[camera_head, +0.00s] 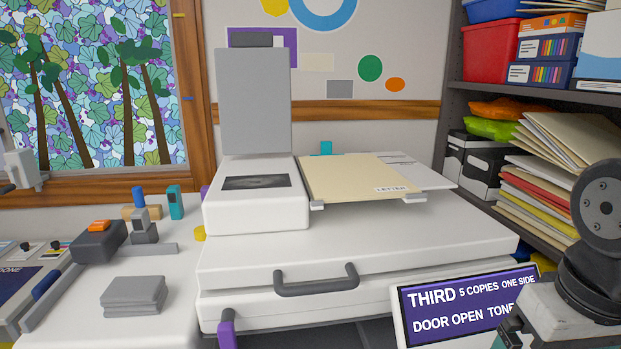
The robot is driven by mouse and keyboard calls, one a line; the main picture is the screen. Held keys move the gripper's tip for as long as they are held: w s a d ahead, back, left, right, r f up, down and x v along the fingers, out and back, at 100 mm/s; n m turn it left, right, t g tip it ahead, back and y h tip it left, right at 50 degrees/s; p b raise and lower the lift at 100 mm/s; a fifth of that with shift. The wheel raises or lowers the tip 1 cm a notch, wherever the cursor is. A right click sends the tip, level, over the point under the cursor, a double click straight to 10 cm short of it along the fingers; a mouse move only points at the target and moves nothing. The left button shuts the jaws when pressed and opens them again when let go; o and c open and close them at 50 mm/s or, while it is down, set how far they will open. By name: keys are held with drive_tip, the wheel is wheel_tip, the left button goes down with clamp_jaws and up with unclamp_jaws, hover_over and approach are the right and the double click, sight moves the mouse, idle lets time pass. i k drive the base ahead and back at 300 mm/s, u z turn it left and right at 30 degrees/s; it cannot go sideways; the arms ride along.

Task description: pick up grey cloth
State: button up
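The grey cloth (134,295) is folded into a small, flat stack of layers. It lies on the white counter (75,325) at the lower left, in front of a dark block with an orange top. Nothing covers it. My gripper is not visible in the head view.
A white copier (360,240) with a raised grey lid (254,100) and a paper tray (360,178) fills the middle. A purple sign (465,300) stands at the lower right. A stapler-like tool (98,240) sits behind the cloth. Loaded shelves (550,92) line the right.

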sight(125, 296)
drive_tip(key=u, duration=2.75)
drive_tip(key=i, duration=0.85)
